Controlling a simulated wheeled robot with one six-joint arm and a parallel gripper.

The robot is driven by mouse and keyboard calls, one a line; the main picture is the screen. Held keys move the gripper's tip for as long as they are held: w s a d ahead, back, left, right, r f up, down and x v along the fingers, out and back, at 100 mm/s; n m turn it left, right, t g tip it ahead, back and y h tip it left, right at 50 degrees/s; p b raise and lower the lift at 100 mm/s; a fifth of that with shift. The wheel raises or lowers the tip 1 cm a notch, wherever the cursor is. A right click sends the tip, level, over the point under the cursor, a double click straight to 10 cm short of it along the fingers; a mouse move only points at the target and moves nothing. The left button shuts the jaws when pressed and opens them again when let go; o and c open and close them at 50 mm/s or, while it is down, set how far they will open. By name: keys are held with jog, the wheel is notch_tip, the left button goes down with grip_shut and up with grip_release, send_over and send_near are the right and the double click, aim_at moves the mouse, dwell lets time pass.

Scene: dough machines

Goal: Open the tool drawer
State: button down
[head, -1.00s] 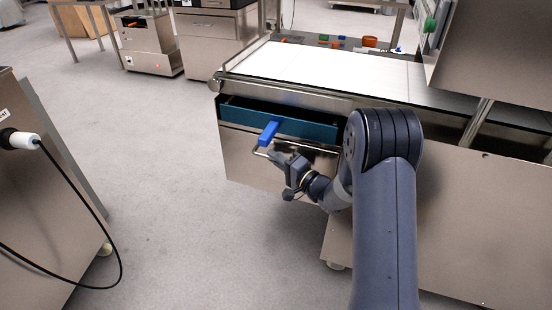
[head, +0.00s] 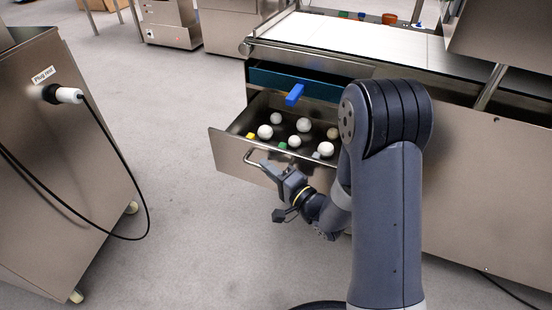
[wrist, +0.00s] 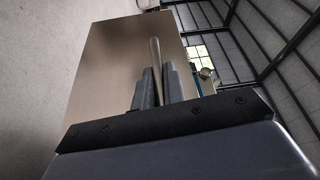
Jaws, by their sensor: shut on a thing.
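The tool drawer (head: 229,158) is a steel drawer under the conveyor bench, and it stands pulled out. Inside it lie several white balls and small yellow, green and grey pieces. Its bar handle (head: 250,158) runs along the front, and my gripper (head: 268,168) is at it. In the wrist view my gripper (wrist: 157,88) has its two fingers closed around the handle bar (wrist: 155,60), with the drawer front (wrist: 110,65) behind. My arm hides the right part of the drawer.
Above the drawer is a teal tray (head: 292,80) with a blue handle (head: 294,95). The white conveyor belt (head: 350,37) lies on top. A steel cabinet with a white plug (head: 68,95) and black cable stands at left. The floor (head: 185,200) between is clear.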

jog(key=s+a+b, duration=0.1)
jog(key=s+a, duration=0.1)
jog(key=s, duration=0.3)
jog(key=shift+s, duration=0.35)
jog(key=shift+f, duration=0.1)
jog(key=c, duration=1.5)
grip_release()
jog(key=v, duration=1)
jog(key=shift+s+d, duration=0.25)
jog(key=shift+d, duration=0.05)
jog(key=shift+a, duration=0.1)
jog(key=x, duration=1)
jog(key=shift+w+a, duration=0.2)
jog(key=shift+w, duration=0.25)
